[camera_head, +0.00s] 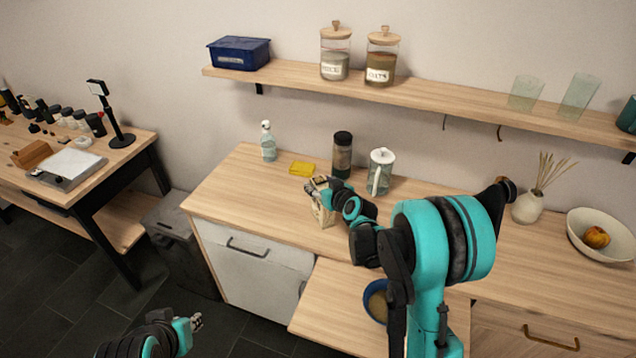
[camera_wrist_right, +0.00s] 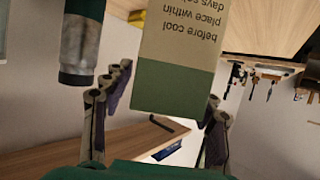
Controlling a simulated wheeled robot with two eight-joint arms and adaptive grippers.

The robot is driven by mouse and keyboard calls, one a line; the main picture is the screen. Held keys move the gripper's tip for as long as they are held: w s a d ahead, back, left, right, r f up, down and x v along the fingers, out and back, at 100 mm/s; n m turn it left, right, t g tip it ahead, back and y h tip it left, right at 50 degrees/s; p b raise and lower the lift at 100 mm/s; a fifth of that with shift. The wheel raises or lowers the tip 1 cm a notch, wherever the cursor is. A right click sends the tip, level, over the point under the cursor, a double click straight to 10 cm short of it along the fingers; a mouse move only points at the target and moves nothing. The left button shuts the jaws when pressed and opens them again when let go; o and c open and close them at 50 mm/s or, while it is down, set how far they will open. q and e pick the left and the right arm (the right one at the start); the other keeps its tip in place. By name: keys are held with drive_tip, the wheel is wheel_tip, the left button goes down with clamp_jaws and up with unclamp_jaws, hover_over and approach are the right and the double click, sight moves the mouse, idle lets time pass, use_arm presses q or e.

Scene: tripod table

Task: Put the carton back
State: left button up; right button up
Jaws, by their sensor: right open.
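The carton (camera_head: 321,213) is a cream box that seems to stand on the wooden counter (camera_head: 240,190), partly hidden by my right gripper (camera_head: 318,186). In the right wrist view the carton (camera_wrist_right: 180,62) shows upside down, with a green band and printed text. The fingers of my right gripper (camera_wrist_right: 166,95) are open on either side of it. I cannot tell whether they touch it. My left gripper (camera_head: 196,322) is low at the bottom left, away from the carton; its jaws are too small to read.
Behind the carton stand a dark-lidded jar (camera_head: 342,155), a glass pitcher (camera_head: 380,172), a yellow sponge (camera_head: 302,168) and a spray bottle (camera_head: 267,142). A lower wooden board (camera_head: 325,300) holds a blue bowl (camera_head: 376,301). A white handled front (camera_head: 250,265) lies below the counter. A shelf (camera_head: 450,97) runs above.

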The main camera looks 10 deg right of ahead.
drive_tip(key=s+a+r+g+p, duration=0.15)
drive_tip(key=s+r, duration=0.25)
drive_tip(key=s, duration=0.7)
drive_tip(key=s+a+r+g+p, duration=0.15)
drive_tip(key=s+r, duration=0.25)
drive_tip(key=s, duration=0.7)
drive_tip(key=s+d+f+m+g+h, duration=0.1)
drive_tip(key=s+m+g+h, duration=0.1)
drive_tip(key=s, duration=1.4)
drive_tip(key=shift+f+g+h+b, duration=0.3)
drive_tip(key=shift+f+g+b, duration=0.15)
drive_tip(key=shift+g, duration=0.25)
